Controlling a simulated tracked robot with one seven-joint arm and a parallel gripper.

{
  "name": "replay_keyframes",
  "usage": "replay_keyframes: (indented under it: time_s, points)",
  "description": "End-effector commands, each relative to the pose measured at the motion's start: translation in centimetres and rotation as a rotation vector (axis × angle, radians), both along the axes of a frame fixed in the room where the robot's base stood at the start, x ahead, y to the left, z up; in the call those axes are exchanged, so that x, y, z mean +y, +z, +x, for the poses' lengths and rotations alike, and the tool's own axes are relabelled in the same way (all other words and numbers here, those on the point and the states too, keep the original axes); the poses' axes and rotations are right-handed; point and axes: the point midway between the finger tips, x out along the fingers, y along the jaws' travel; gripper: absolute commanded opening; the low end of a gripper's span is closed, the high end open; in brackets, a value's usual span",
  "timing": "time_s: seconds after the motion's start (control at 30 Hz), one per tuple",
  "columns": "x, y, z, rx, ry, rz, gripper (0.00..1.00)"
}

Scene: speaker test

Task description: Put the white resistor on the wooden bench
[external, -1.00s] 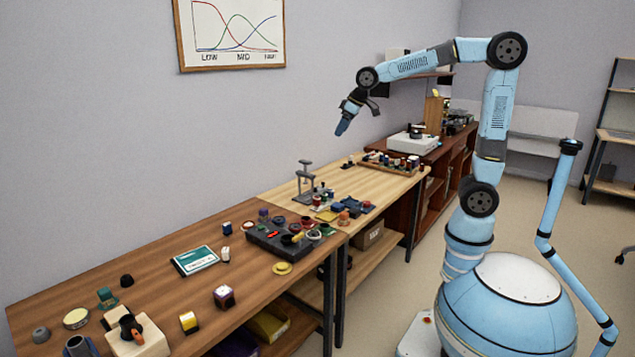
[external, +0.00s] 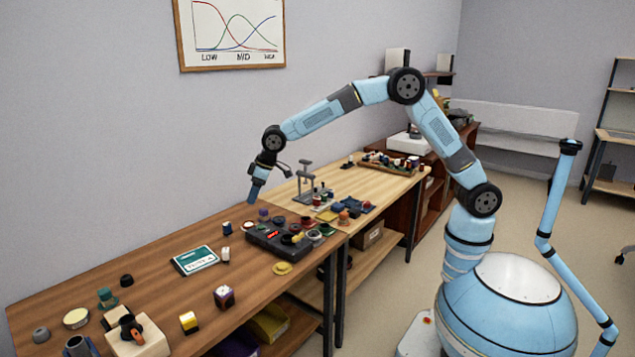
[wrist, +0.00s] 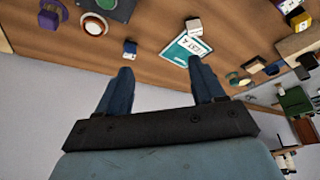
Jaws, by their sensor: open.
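A small white piece (external: 225,254), which looks like the white resistor, stands on the brown wooden bench (external: 150,278), beside the right end of a teal booklet. It also shows in the wrist view (wrist: 193,26), above the booklet. My gripper (external: 252,198) is in the air above the back part of the brown bench, fingers pointing down. In the wrist view my gripper (wrist: 160,66) has its two fingers apart with nothing between them. The white piece is some way off, beyond the fingertips.
The teal booklet (external: 195,260) lies flat on the bench. A small blue-and-white part (external: 227,228) stands behind it. A dark box with knobs (external: 280,243) is to the right. A lighter bench (external: 275,199) with a metal stand (external: 305,180) adjoins it. Bare wood lies in front of the booklet.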

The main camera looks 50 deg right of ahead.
Motion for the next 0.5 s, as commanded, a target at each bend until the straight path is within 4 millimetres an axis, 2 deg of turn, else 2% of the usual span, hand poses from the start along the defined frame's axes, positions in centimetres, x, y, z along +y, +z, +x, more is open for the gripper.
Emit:
replay_keyframes:
  time_s: [0.03,0.2,0.33,0.5]
  points:
    - [1.9,-1.8,-0.2,0.006,0.019,-0.003,0.68]
    - [6.4,-5.6,-0.6,0.010,0.062,-0.003,0.68]
    - [8.2,-7.1,-0.9,0.011,0.079,-0.003,0.68]
    - [9.0,-8.6,-0.7,0.013,0.084,-0.004,0.68]
